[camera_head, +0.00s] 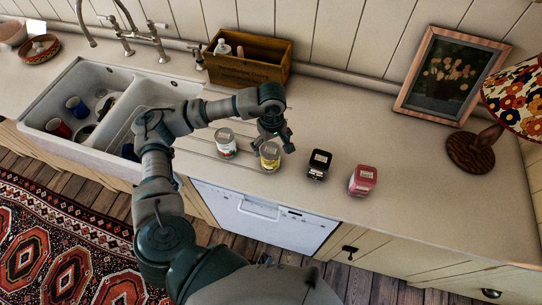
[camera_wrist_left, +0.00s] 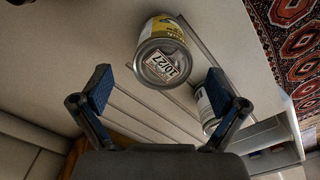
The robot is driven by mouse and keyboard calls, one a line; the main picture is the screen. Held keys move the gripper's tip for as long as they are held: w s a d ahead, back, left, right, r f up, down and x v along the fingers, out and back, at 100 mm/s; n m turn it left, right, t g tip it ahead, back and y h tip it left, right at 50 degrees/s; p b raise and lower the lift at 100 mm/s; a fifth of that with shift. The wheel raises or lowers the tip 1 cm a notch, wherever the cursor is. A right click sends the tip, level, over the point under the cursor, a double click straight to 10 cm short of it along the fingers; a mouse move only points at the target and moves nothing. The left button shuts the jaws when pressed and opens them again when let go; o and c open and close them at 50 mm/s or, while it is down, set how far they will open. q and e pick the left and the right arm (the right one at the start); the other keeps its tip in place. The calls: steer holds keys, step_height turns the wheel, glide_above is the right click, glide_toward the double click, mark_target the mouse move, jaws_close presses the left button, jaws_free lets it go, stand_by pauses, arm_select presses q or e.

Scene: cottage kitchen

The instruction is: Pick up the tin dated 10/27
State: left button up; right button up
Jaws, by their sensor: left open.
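The tin dated 10/27 (camera_wrist_left: 165,62) has a yellow label and a silver lid with the date on a white sticker. It shows in the left wrist view just beyond my open fingers, near the middle. In the head view this yellow tin (camera_head: 270,158) stands upright on the counter. My left gripper (camera_head: 275,141) is open just behind and above it, partly overlapping it in the picture. In the left wrist view my left gripper (camera_wrist_left: 160,86) is open and empty, with its fingers apart on either side. I do not see my right gripper.
A tin with a white label (camera_head: 226,146) stands close left of the yellow tin. A black tin (camera_head: 318,166) and a red tin (camera_head: 362,181) stand to its right. A wooden box (camera_head: 245,70) is behind; the sink (camera_head: 60,120) is left.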

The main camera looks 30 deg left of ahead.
arm_select(q)
steer(key=shift+a+f, duration=0.1)
steer(key=shift+f, duration=0.35)
steer(key=shift+s+a+f, duration=0.1)
steer(key=shift+a+f, duration=0.05)
steer(key=shift+f, duration=0.55)
step_height(320, 180, down, 4)
steer(key=shift+r+p, duration=0.2)
steer(key=shift+p, duration=0.3)
steer(key=shift+f, duration=0.25)
steer(key=c, duration=1.4)
steer(key=shift+c, duration=0.8)
arm_select(e)
steer(key=shift+w+a+r, duration=0.25)
steer(key=shift+w+r, duration=0.35)
steer(key=shift+w, duration=0.15)
arm_select(q)
steer(key=shift+r, duration=0.1)
